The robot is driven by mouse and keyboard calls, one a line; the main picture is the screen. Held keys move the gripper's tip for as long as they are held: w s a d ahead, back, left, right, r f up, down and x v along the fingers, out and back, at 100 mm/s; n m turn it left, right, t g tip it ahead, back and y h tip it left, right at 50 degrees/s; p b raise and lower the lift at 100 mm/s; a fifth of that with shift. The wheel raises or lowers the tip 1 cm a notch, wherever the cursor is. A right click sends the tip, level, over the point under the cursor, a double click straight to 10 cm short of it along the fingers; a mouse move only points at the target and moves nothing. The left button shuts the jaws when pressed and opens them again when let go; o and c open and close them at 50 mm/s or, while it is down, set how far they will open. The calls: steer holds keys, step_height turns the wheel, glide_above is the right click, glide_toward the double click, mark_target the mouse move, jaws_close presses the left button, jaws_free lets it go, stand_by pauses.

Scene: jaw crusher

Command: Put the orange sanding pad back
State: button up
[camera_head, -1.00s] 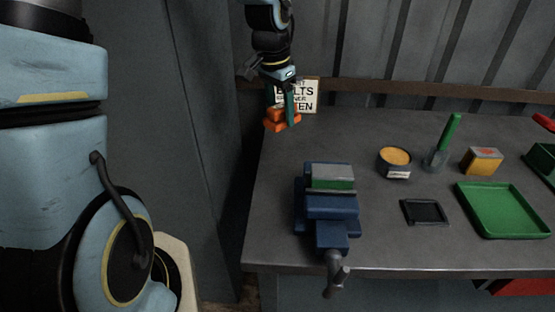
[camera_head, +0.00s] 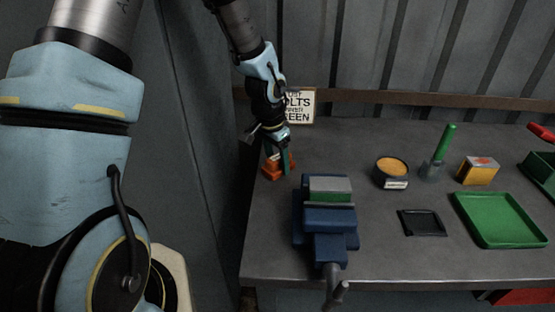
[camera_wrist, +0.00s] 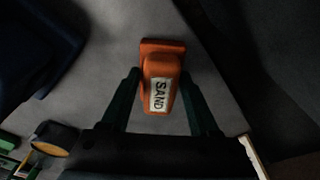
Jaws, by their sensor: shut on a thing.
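The orange sanding pad (camera_head: 271,171) is at the far left of the bench, left of the blue vise (camera_head: 328,214). In the wrist view the pad (camera_wrist: 161,62) shows a white label reading "SAND". My gripper (camera_head: 279,166) points down and is shut on the pad, with a dark green finger on each side of it. The wrist view shows the two fingers (camera_wrist: 158,92) along the pad's sides. The pad is at or very near the bench top; I cannot tell whether it touches.
The grey bench (camera_head: 388,250) also holds a round tin (camera_head: 392,182), a green-handled brush (camera_head: 443,148), a yellow box (camera_head: 478,170), a black square mat (camera_head: 422,222) and a green tray (camera_head: 458,206). A sign (camera_head: 300,106) stands behind my gripper. A grey cabinet wall is on the left.

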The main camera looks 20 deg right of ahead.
mark_target(272, 160)
steer(key=shift+f, duration=0.2)
steer(key=o, duration=1.5)
steer(key=shift+c, duration=0.2)
steer(key=shift+r, duration=0.1)
step_height(272, 160, up, 12)
steer(key=a+b, duration=0.1)
steer(key=shift+s+a, duration=0.3)
steer(key=shift+a, duration=0.1)
